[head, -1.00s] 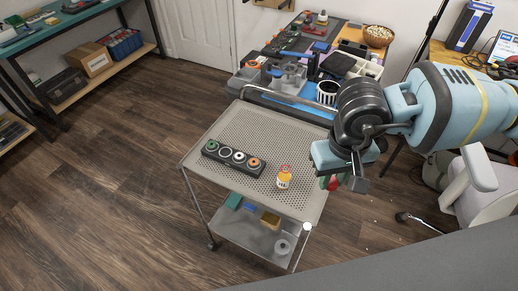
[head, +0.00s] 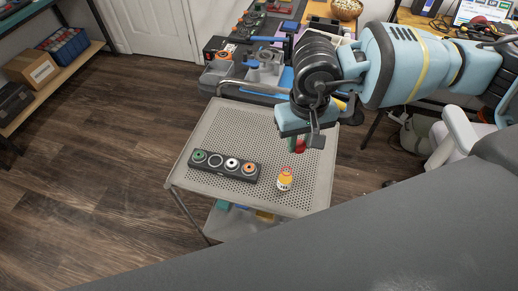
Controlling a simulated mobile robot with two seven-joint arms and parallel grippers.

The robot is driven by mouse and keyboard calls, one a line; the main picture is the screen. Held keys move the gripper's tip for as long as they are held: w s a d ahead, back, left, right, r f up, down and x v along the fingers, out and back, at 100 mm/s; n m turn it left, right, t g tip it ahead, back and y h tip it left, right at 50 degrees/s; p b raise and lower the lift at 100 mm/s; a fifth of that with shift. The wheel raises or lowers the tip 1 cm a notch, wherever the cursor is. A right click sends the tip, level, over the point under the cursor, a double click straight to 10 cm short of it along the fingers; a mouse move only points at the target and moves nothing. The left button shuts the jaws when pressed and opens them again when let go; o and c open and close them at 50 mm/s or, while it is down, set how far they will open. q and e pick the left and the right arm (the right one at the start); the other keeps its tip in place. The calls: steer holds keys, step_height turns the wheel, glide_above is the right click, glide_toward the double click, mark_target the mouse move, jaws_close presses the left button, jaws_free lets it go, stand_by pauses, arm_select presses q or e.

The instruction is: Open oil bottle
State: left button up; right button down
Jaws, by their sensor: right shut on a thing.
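The oil bottle (head: 285,179) is small, with a white label, a yellow body and an orange top. It stands upright on the perforated top of the grey cart (head: 215,125), near its front right part. My right gripper (head: 300,140) hangs over the cart's right part, above and behind the bottle and apart from it. It is shut on a small red and green thing (head: 300,146), mostly hidden by the fingers. My left gripper is not in view.
A black holder (head: 223,166) with several coloured rings lies left of the bottle. The cart's rail (head: 250,88) and a cluttered workbench are behind. The cart's left top is clear. A white chair (head: 460,130) stands at the right.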

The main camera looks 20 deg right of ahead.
steer(key=w+a+f+m, duration=0.3)
steer(key=w+f, duration=0.1)
steer(key=w, duration=0.3)
steer(key=m+b, duration=0.1)
steer(key=m, duration=0.2)
glide_above(266, 162)
step_height(266, 162, down, 6)
steer(key=r, duration=0.1)
step_height(266, 162, down, 6)
steer(key=shift+r, duration=0.2)
steer(key=shift+f, duration=0.6)
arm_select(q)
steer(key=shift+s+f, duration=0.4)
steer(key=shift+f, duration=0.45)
arm_select(e)
steer(key=shift+f, duration=1.65)
steer(key=shift+f, duration=0.1)
steer(key=shift+f, duration=0.1)
steer(key=c, duration=1.2)
jaws_free()
